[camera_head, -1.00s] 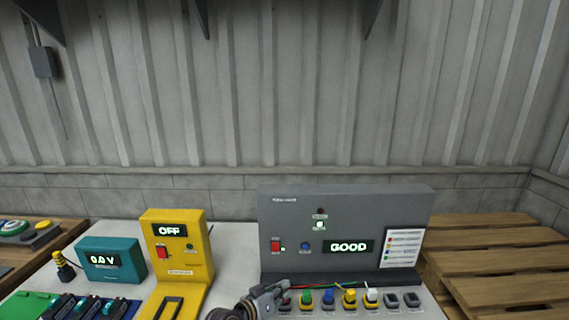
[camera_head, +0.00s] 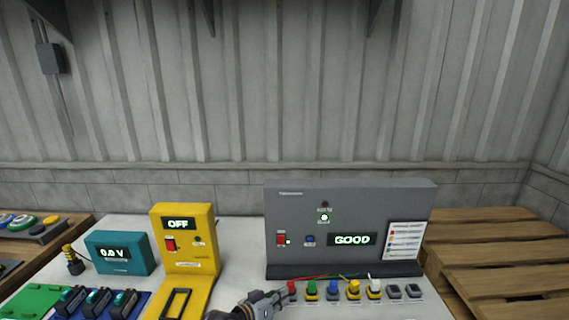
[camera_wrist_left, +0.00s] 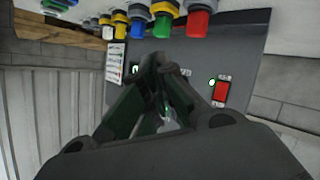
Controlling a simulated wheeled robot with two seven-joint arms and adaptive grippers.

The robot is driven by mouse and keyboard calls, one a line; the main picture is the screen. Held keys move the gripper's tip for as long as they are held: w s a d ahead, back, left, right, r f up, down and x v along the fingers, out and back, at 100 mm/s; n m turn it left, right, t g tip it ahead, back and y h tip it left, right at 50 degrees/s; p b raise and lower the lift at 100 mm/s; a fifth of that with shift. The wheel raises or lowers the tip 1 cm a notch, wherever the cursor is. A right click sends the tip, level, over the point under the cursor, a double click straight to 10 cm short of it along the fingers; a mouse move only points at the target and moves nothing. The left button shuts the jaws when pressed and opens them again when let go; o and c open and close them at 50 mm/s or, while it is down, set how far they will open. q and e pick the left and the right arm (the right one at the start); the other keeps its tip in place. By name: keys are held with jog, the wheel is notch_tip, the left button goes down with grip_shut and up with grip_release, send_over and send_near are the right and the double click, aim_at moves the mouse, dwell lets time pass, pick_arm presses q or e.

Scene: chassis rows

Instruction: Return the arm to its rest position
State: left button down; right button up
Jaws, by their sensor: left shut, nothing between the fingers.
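My left gripper (camera_head: 272,301) shows at the bottom middle of the head view, in front of the grey panel and beside the red end of the row of coloured connectors. It is shut and empty. In the left wrist view its fingers (camera_wrist_left: 160,60) meet in front of the panel. The grey panel (camera_head: 350,200) stands upright with a lit display reading GOOD, a red switch (camera_head: 281,239) and a blue button (camera_head: 310,240). The red switch also shows in the left wrist view (camera_wrist_left: 221,92). My right gripper is not in view.
Several coloured connectors (camera_head: 333,290) line the table front. A yellow device (camera_head: 186,245) reading OFF and a teal meter (camera_head: 119,254) reading 0.0 V stand to the left. Wooden pallets (camera_head: 490,250) lie at the right. The white tabletop (camera_head: 240,255) is clear between the yellow device and the panel.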

pick_arm(q)
jog(key=s+a+f+n+g+y, duration=0.1)
jog(key=s+a+g+y, duration=0.15)
jog(key=s+a, duration=0.55)
jog(key=s+a+f+g+y, duration=0.2)
jog(key=s+a+y, duration=0.3)
jog(key=s, duration=0.5)
jog(key=s+a+f+n+g+y, duration=0.1)
jog(key=s+a+g+y, duration=0.1)
jog(key=s+a, duration=0.65)
notch_tip(320, 180, down, 33)
jog(key=s+g, duration=0.1)
jog(key=s, duration=0.2)
jog(key=s+a+f, duration=0.2)
jog(key=s+f, duration=0.8)
jog(key=s, duration=0.1)
jog(key=s+a+f+g, duration=0.1)
jog(key=s+a+f, duration=0.1)
jog(key=s+f, duration=0.8)
jog(key=shift+s+m, duration=0.4)
jog(key=shift+s, duration=0.15)
dwell(1.0)
